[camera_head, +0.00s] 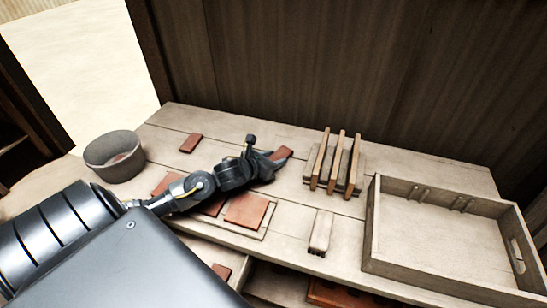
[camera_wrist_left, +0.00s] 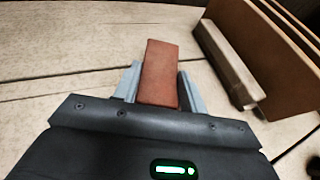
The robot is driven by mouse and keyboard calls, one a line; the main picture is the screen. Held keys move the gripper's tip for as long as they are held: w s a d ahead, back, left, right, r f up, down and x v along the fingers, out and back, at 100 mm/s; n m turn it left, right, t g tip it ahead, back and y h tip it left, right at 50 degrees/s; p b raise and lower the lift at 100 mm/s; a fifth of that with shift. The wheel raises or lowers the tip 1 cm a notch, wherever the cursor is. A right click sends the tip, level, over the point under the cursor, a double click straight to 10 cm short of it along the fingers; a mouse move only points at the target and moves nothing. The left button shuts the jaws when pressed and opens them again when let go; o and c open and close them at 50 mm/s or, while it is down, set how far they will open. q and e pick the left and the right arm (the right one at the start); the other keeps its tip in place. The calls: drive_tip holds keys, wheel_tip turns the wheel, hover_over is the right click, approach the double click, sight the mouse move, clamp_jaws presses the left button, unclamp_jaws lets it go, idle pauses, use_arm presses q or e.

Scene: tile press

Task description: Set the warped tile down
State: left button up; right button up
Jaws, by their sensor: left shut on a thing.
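My left gripper (camera_head: 274,163) is over the middle of the wooden bench, shut on a reddish-brown tile (camera_head: 284,153). In the left wrist view the tile (camera_wrist_left: 160,72) stands out between the two grey fingers (camera_wrist_left: 157,90), its far end free. The frames do not clearly show whether it touches the bench top or whether it is bent. Other reddish tiles lie on the bench: one alone at the back left (camera_head: 191,143), one on a pale board in front of my arm (camera_head: 246,210), and others partly hidden by my arm. My right gripper is not in view.
A rack with upright wooden boards (camera_head: 334,187) stands just right of the gripper. A wooden tray (camera_head: 374,228) is at the right and a small brush-like block (camera_head: 321,231) lies in front. A grey round bowl (camera_head: 114,166) is at the left. Bench behind the gripper is clear.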

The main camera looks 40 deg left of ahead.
use_arm(q)
drive_tip(key=shift+f, duration=0.2)
drive_tip(key=o, duration=1)
